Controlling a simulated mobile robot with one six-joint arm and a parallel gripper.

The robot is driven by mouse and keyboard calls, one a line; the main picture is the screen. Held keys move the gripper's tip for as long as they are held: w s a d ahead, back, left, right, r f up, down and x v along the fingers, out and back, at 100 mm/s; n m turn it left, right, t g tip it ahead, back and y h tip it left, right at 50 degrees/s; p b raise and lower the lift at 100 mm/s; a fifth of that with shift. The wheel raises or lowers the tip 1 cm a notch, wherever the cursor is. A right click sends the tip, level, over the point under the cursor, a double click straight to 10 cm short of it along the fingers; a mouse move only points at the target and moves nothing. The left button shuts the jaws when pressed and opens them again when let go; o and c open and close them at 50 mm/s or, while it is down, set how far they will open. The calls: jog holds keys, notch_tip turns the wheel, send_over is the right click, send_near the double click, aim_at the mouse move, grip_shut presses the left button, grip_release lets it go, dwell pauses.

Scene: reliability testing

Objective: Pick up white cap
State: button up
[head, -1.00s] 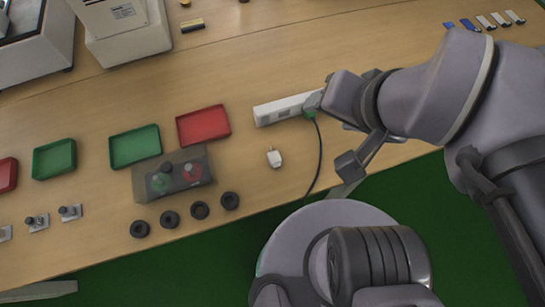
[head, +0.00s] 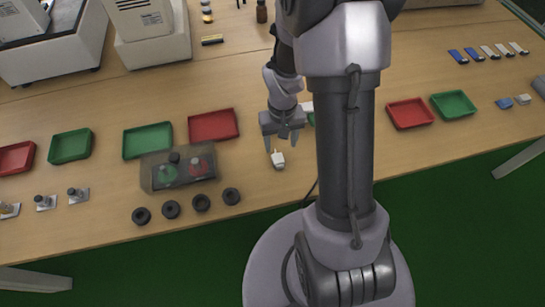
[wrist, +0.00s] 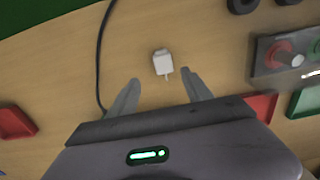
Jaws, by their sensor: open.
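My gripper (head: 282,143) points down over the table near the white piece. In the wrist view its two fingers (wrist: 162,82) are spread apart with nothing between them. The gripper is not touching the white piece as far as I can tell.
A black cable (wrist: 101,50) runs left of the white piece in the wrist view. A grey control box (head: 178,172) with red and green buttons, black rings (head: 186,207) and a red tray (head: 213,125) lie to the left. Bare table surrounds the white piece.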

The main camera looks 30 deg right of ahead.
aim_at(278, 158)
jog(key=f+b, duration=0.1)
jog(key=f, duration=0.2)
jog(key=f+b, duration=0.1)
jog(key=f, duration=0.1)
jog(key=f+b, duration=0.2)
jog(key=f, duration=0.1)
jog(key=shift+a+f, duration=0.35)
jog(key=shift+a, duration=0.05)
jog(key=shift+r, duration=0.15)
jog(key=shift+c, duration=0.7)
grip_shut()
jog(key=shift+r, duration=0.1)
